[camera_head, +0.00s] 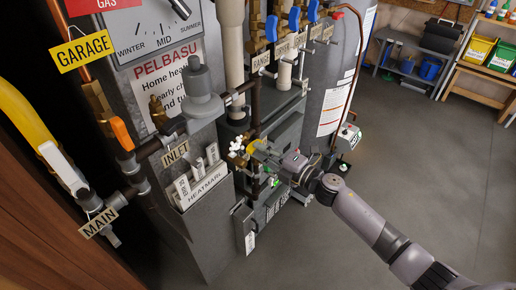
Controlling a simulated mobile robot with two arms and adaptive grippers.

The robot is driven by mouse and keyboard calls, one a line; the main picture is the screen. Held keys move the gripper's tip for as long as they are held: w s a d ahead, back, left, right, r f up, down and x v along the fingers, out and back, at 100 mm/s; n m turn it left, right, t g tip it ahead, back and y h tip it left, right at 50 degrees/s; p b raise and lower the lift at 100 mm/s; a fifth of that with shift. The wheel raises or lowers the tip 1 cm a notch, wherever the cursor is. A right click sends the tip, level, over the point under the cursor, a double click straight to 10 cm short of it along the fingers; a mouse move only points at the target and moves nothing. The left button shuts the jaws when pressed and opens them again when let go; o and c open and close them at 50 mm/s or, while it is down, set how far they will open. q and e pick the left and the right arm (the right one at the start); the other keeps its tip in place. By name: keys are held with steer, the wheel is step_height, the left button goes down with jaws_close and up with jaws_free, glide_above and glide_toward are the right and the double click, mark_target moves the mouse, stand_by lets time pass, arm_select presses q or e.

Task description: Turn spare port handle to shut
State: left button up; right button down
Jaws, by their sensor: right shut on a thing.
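A small yellow handle (256,146) sits at the front of the grey furnace cabinet, just right of the brass and white fittings (237,150). No readable label marks it as the spare port, but it is the one at my right gripper. My right gripper (265,151) reaches in from the lower right and is shut on this yellow handle. The fingers partly hide the handle, so its exact angle is hard to tell. My left gripper is not in view.
Blue-handled valves (293,18) stand above, with vertical pipes close by. An orange handle (121,134) and the INLET tag (175,153) are at the left. A grey tank (338,75) stands behind. The floor (430,170) at the right is clear.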

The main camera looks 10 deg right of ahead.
stand_by(0.3)
steer(key=m+p, duration=0.3)
steer(key=m, duration=0.1)
steer(key=shift+m, duration=0.3)
